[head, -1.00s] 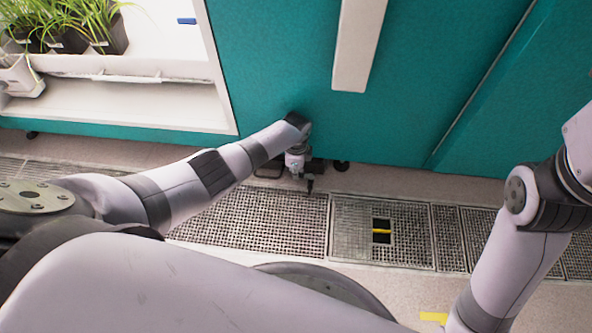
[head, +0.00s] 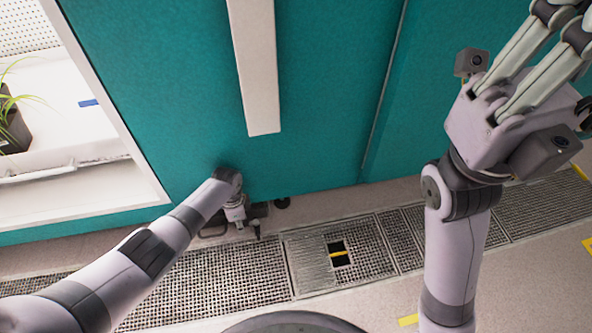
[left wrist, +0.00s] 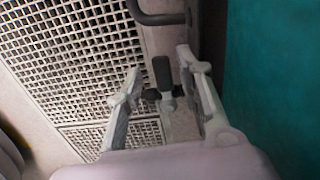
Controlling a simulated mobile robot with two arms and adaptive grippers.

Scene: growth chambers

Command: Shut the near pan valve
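The valve's dark lever (left wrist: 162,71) stands between the fingers of my left gripper (left wrist: 158,60) in the left wrist view. Its grey stem (left wrist: 168,101) shows below the lever. My left gripper is open, with one finger on each side of the lever. I see a gap at the lever, so it is not visibly pinched. In the head view my left gripper (head: 237,212) is low against the teal chamber front, largely hidden by its own wrist. My right gripper (head: 562,24) is raised at the upper right, fingers spread and empty, tips near the frame edge.
The teal chamber front (head: 320,130) carries a long white handle (head: 257,70). A dark bent bar (left wrist: 158,18) is close beyond the left fingers. A metal floor grating (head: 230,280) runs along the chamber base, with a square opening (head: 339,258). A plant pot (head: 14,132) sits at the left.

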